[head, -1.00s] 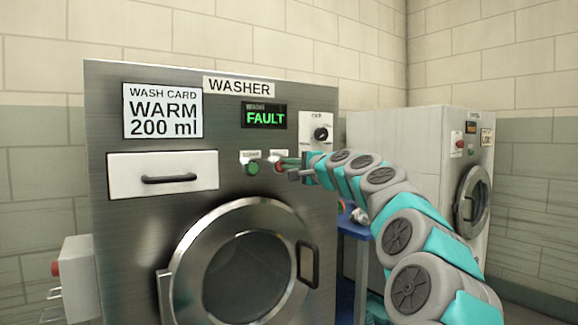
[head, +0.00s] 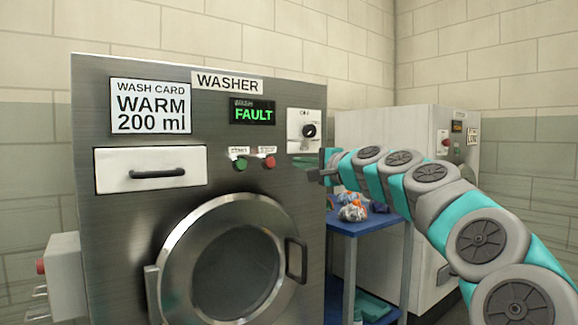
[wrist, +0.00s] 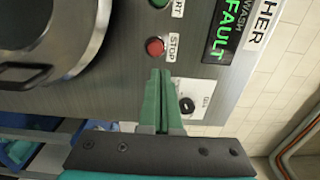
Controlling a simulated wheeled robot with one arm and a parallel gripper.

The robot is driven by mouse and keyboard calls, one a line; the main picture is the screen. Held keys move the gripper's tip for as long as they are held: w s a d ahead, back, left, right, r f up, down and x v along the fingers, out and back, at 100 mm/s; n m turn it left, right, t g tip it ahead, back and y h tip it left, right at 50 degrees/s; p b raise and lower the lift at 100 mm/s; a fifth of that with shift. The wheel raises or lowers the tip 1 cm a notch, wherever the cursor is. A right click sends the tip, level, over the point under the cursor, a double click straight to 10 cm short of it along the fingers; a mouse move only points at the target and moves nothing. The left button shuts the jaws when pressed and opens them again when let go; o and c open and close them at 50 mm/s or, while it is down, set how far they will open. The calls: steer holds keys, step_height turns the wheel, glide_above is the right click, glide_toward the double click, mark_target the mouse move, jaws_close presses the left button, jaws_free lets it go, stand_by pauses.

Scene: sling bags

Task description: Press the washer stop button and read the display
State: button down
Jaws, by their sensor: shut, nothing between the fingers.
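The washer (head: 130,230) is a steel front-loader with a round door. Its display (head: 253,112) reads "FAULT" in green, with a smaller line above. The red stop button (head: 269,162) sits under a "STOP" label, just right of the green start button (head: 240,164). My gripper (head: 318,169) is right of the stop button, near the washer's right edge, and apart from the button. In the wrist view the shut, empty green fingers (wrist: 158,74) point toward the red stop button (wrist: 154,47), with a gap between them.
A dial (head: 309,131) is on a white plate above my gripper. A blue table (head: 345,229) with crumpled cloth (head: 353,211) stands right of the washer. A second machine (head: 375,150) is behind it. A grey box (head: 65,265) is on the washer's left side.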

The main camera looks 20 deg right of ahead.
steer(key=v, duration=0.3)
steer(key=shift+s+d, duration=0.1)
steer(key=shift+s, duration=0.1)
stand_by(0.3)
steer(key=s+a+f+n+g+y, duration=0.1)
steer(key=s+a+f+n+g, duration=0.15)
steer(key=a+f, duration=0.35)
steer(key=s+a+f+n+g+y, duration=0.1)
steer(key=s+a+f+n+g, duration=0.15)
steer(key=a, duration=0.55)
steer(key=s+a+f+n+g+h, duration=0.1)
steer(key=s+a+f+n+g, duration=0.1)
steer(key=s+a+f, duration=0.4)
steer(key=s+a+f+n+g, duration=0.2)
steer(key=s+f+n+g, duration=0.1)
steer(key=f, duration=0.5)
steer(key=s+f+n+g+h, duration=0.2)
steer(key=s+f+g+h, duration=0.15)
steer(key=s+f, duration=0.85)
steer(key=s+d+f+n+g+h, duration=0.1)
steer(key=s+d+f, duration=0.3)
steer(key=s, duration=0.5)
steer(key=s+d+f+n+g+h, duration=0.1)
steer(key=s+d+f+g, duration=0.3)
steer(key=s+f, duration=0.4)
steer(key=s+h, duration=0.1)
steer(key=s, duration=0.1)
steer(key=shift+s+g, duration=0.3)
steer(key=shift+g, duration=0.05)
steer(key=shift+w, duration=0.15)
